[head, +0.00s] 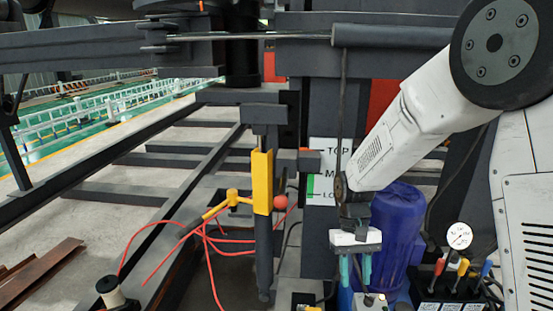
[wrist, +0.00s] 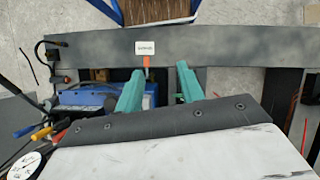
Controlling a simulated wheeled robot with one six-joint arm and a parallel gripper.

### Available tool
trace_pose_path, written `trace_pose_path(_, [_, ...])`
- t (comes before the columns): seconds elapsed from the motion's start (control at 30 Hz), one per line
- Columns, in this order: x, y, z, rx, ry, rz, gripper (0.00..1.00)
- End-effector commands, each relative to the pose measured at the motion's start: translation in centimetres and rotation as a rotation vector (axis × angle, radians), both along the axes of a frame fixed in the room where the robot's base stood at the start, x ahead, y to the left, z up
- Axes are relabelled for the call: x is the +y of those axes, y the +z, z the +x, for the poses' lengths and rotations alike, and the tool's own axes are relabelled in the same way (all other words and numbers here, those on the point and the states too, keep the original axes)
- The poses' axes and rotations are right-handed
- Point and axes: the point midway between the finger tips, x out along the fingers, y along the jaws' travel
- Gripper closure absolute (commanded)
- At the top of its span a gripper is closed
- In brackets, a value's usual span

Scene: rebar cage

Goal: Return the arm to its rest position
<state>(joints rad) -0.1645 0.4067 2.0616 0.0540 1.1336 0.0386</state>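My arm reaches down from the upper right in the head view, and my gripper (head: 356,270) hangs at its end with two teal fingers pointing down. In the wrist view my gripper (wrist: 160,84) has its fingers apart with nothing between them. An orange tab and a small white label (wrist: 145,48) on a dark beam (wrist: 225,48) lie beyond the gap. In the head view the fingers are in front of a blue cylinder (head: 398,225), left of its middle. I cannot tell the distance between them.
A yellow post (head: 262,182) with a red ball (head: 280,202) and red hoses (head: 208,238) stands left of my gripper. A gauge (head: 459,236) and coloured handles are at the right. A level sign (head: 323,158) is behind. Dark beams (head: 65,205) cross the left floor.

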Motion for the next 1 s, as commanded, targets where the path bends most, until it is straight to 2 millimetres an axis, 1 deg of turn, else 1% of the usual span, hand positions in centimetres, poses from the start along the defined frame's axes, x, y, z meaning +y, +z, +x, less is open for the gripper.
trace_pose_path(0.03, [-0.6, 2.1, -1.2, -0.023, -0.002, 0.003, 0.62])
trace_pose_path(0.1, [-1.5, 4.5, -3.0, -0.048, -0.002, 0.006, 0.62])
trace_pose_path(0.17, [-2.1, 6.3, -4.5, -0.071, -0.001, 0.008, 0.62])
trace_pose_path(0.2, [-2.6, 7.5, -5.6, -0.087, -0.001, 0.008, 0.62])
trace_pose_path(0.27, [-3.2, 9.1, -7.3, -0.112, -0.004, 0.009, 0.62])
trace_pose_path(0.3, [-3.6, 10.0, -8.4, -0.13, -0.006, 0.01, 0.62])
trace_pose_path(0.4, [-4.5, 12.1, -11.2, -0.176, -0.011, 0.01, 0.62])
trace_pose_path(0.6, [-6.1, 15.0, -16.7, -0.285, -0.028, 0.009, 0.62])
trace_pose_path(0.73, [-6.9, 16.3, -19.7, -0.371, -0.045, 0.006, 0.62])
trace_pose_path(0.8, [-7.2, 16.9, -20.9, -0.421, -0.056, 0.006, 0.62])
trace_pose_path(0.9, [-7.5, 17.8, -22.0, -0.488, -0.07, 0.006, 0.62])
trace_pose_path(1.0, [-7.7, 18.8, -22.4, -0.543, -0.079, 0.007, 0.62])
